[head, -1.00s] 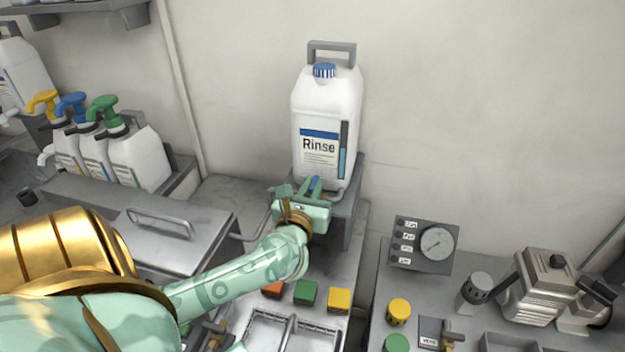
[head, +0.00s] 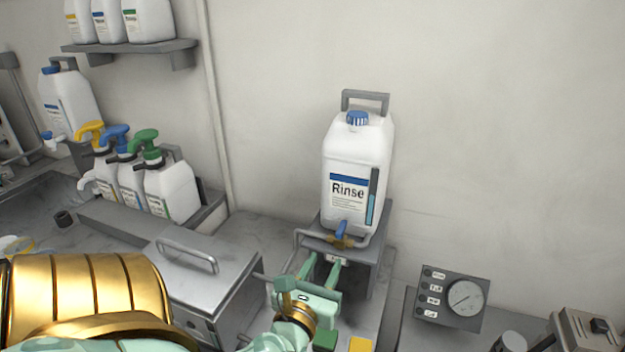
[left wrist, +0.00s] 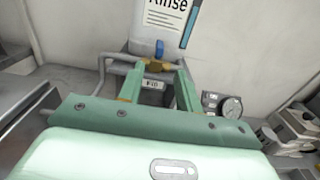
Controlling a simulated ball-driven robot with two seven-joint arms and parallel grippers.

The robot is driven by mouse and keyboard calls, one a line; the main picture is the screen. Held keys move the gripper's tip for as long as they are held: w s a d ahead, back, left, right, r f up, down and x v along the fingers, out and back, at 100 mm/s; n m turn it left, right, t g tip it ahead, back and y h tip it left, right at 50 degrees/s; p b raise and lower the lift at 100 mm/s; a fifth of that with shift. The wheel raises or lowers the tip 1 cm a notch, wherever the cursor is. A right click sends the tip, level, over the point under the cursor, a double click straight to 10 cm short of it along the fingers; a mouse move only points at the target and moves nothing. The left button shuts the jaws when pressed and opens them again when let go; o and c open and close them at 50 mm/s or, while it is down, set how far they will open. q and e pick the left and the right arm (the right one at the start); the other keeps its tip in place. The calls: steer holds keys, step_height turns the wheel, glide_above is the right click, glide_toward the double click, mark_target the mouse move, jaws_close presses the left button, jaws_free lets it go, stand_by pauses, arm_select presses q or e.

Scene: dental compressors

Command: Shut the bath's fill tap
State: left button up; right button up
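The fill tap has a brass body with a blue lever (head: 341,231) and sits below the white Rinse container (head: 352,165). The lever stands roughly upright. In the left wrist view the lever (left wrist: 160,48) points up above the brass body (left wrist: 158,65), with a small "Fill" plate (left wrist: 153,84) below. My left gripper (head: 321,264) is open, just in front of and below the tap. In the left wrist view its fingertips (left wrist: 159,73) lie apart on either side of the brass body, with nothing held between them. My right gripper is out of view.
A grey pipe (head: 297,238) runs left from the tap. A lidded steel box (head: 190,265) stands left of my gripper. A dial panel (head: 452,298) is at the right. Several pump bottles (head: 172,188) stand at the left.

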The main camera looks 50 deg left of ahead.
arm_select(q)
steer(key=v, duration=0.5)
steer(key=shift+s+d, duration=0.15)
steer(key=shift+s, duration=0.1)
stand_by(0.3)
